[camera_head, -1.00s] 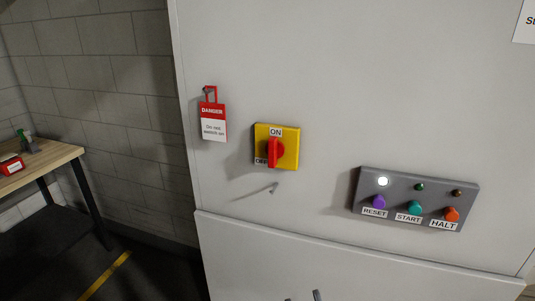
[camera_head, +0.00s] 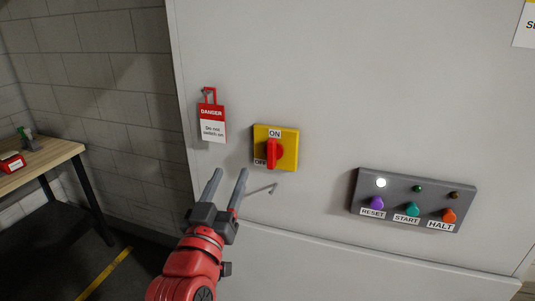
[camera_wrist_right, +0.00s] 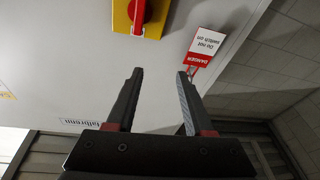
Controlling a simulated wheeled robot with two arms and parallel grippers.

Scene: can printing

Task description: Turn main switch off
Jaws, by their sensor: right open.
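The main switch (camera_head: 289,150) is a yellow plate with a red knob (camera_head: 272,153) on the white cabinet front. The knob stands upright, its top at the ON label; the OFF label is at its lower left. My right gripper (camera_head: 229,173) is open and empty, below and left of the switch, its fingers pointing up and apart from it. In the right wrist view the yellow plate (camera_wrist_right: 122,22) with its red knob is cut off at the top edge, beyond the open fingers (camera_wrist_right: 160,72). My left gripper is not in view.
A red and white danger tag (camera_head: 212,121) hangs on a hook left of the switch. A small hook (camera_head: 273,189) sticks out below it. A grey panel (camera_head: 362,200) with RESET, START and HALT buttons is at the right. A wooden table (camera_head: 50,157) stands at far left.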

